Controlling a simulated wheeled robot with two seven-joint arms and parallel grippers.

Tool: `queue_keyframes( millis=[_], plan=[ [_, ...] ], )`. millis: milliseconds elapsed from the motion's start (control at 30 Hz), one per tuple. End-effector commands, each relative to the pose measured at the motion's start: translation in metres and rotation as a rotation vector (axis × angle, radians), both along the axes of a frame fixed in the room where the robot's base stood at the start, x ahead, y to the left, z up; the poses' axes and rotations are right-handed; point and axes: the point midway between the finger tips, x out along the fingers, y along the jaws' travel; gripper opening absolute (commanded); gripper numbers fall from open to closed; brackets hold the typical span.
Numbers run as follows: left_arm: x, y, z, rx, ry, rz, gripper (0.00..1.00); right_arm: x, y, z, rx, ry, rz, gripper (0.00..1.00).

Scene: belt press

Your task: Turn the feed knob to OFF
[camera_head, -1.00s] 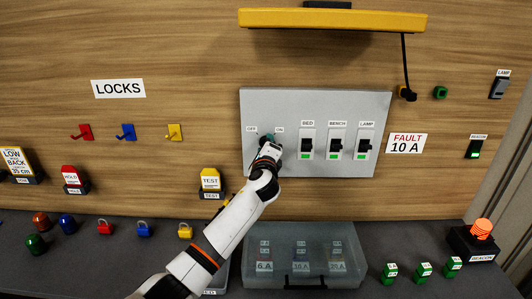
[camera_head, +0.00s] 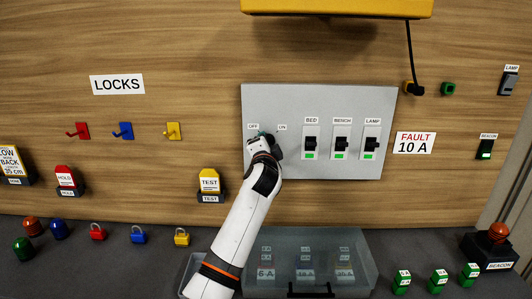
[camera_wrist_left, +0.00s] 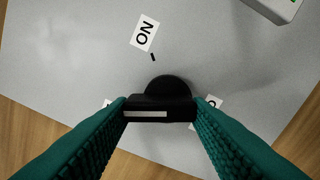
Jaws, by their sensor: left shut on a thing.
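The feed knob (camera_wrist_left: 165,100) is black, with a grip bar carrying a white line. In the left wrist view it sits between the teal fingers of my left gripper (camera_wrist_left: 162,108), which is shut on the bar. In the head view my left gripper (camera_head: 264,136) covers the knob on the grey panel (camera_head: 330,168), below the OFF label (camera_head: 253,126) and the ON label (camera_head: 282,127). The knob's setting cannot be told clearly. My right gripper is not in view.
Breaker switches for BED (camera_head: 310,147), BENCH (camera_head: 340,147) and LAMP (camera_head: 371,145) stand right of the knob. A yellow shelf-like hood (camera_head: 335,8) juts out above. A TEST tag (camera_head: 209,181) is at left; a clear fuse box (camera_head: 305,244) lies below.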

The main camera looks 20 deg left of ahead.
Motion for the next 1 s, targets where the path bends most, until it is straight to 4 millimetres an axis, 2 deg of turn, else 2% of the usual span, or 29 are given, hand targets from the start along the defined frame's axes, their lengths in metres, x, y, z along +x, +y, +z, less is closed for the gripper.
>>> queue_keyframes(
  millis=[100, 433, 1000],
  plan=[
    [0.0, 0.0, -0.005, -0.095, -0.025, 0.0, 0.21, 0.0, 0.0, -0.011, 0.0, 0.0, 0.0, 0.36],
    [0.0, 0.0, -0.005, -0.275, -0.075, 0.0, 0.21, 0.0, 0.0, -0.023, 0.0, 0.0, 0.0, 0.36],
    [0.0, 0.001, -0.004, -0.34, -0.094, 0.0, 0.21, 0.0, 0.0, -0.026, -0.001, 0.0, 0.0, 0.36]
  ],
)
